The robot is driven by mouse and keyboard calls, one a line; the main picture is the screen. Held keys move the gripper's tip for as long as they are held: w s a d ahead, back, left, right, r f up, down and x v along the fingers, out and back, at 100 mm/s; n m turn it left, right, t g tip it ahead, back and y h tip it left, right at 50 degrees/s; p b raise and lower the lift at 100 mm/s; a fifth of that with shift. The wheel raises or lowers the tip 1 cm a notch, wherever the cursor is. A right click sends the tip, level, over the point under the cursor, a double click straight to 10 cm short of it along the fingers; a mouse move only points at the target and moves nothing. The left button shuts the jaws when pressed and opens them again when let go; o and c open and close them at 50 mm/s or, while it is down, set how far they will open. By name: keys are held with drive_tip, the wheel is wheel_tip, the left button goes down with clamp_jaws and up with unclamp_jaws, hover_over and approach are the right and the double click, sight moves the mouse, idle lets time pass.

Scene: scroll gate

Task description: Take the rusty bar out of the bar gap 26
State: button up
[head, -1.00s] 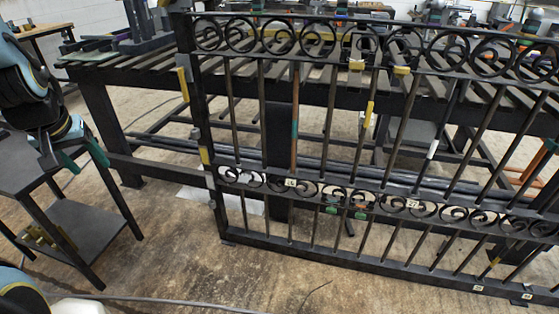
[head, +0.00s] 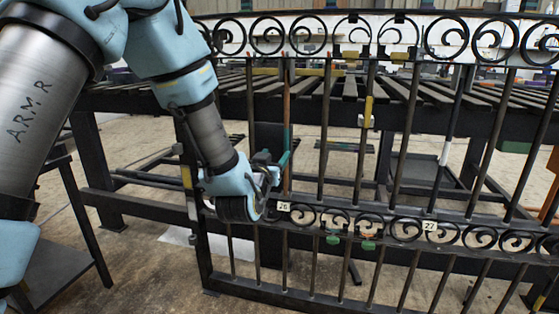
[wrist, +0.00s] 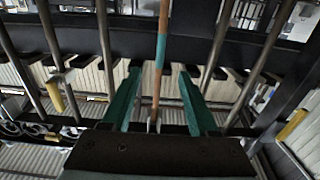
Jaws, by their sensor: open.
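The rusty bar (head: 287,90) stands upright in the gate above the tag 26 (head: 284,207), with a teal band on its lower part. It also shows in the wrist view (wrist: 163,20), where its teal band and rusty lower end appear. My gripper (head: 283,160) is beside the bar's lower part, just above the scroll row. In the wrist view my gripper (wrist: 161,74) is open, its two teal fingers on either side of the bar. I cannot tell whether either finger touches it. The bar's foot is partly hidden by the gripper.
The black gate (head: 405,120) has dark bars close on both sides of the rusty bar. Scroll rows run above and below. Tag 27 (head: 429,226) is to the right. A slatted workbench (head: 120,98) stands behind the gate. A dark side table (head: 55,245) is at left.

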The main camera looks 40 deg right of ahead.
sight(286, 134)
drive_tip(key=shift+x, duration=6.85)
drive_tip(key=shift+r, duration=0.1)
drive_tip(key=shift+c, duration=0.2)
clamp_jaws()
drive_tip(key=shift+r, duration=0.15)
drive_tip(key=shift+r+p, duration=0.55)
drive_tip(key=shift+r, duration=0.25)
drive_tip(key=shift+b+v, duration=0.5)
drive_tip(key=shift+v, duration=1.25)
